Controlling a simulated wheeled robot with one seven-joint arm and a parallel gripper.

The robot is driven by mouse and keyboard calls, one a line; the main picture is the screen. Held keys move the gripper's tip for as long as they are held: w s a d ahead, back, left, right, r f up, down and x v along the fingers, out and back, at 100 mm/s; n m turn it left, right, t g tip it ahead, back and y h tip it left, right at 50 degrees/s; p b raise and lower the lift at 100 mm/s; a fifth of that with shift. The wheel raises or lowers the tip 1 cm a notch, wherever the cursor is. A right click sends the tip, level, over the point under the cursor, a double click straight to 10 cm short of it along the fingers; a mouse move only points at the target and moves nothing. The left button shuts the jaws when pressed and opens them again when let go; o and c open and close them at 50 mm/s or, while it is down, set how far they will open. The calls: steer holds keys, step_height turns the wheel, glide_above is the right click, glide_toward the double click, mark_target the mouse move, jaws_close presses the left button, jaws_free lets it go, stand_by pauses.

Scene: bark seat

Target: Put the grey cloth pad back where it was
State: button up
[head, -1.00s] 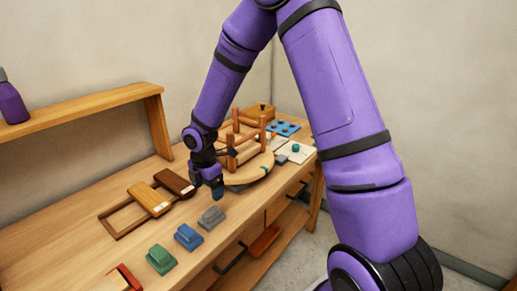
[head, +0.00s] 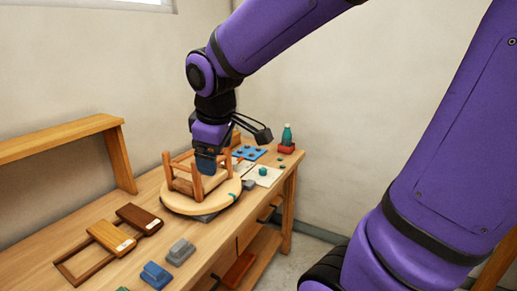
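A small grey pad (head: 249,184) lies on the bench just right of the round wooden seat, by the white sheet. A larger grey block (head: 180,252) sits at the bench front, beside a blue one; I cannot tell whether either grey thing is cloth. My gripper (head: 207,165) points down in front of the upturned stool (head: 184,186) and hides part of its legs. Its dark blue end shows from one side, so I cannot tell whether it is open or holds something. It is apart from both grey things.
The seat (head: 172,202) rests on a dark round base. A blue block (head: 155,275) and wooden frame pieces (head: 108,237) lie left. A blue holed tray (head: 249,152), a white sheet (head: 265,174) and a teal bottle (head: 287,134) stand at the far right.

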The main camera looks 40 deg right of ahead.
steer(key=s+r+m+t+y, duration=0.1)
steer(key=s+r+m, duration=0.3)
steer(key=s+m, duration=0.3)
steer(key=shift+s+d+r+t, duration=0.2)
steer(key=shift+s+d+t, duration=0.25)
steer(key=shift+s, duration=2.2)
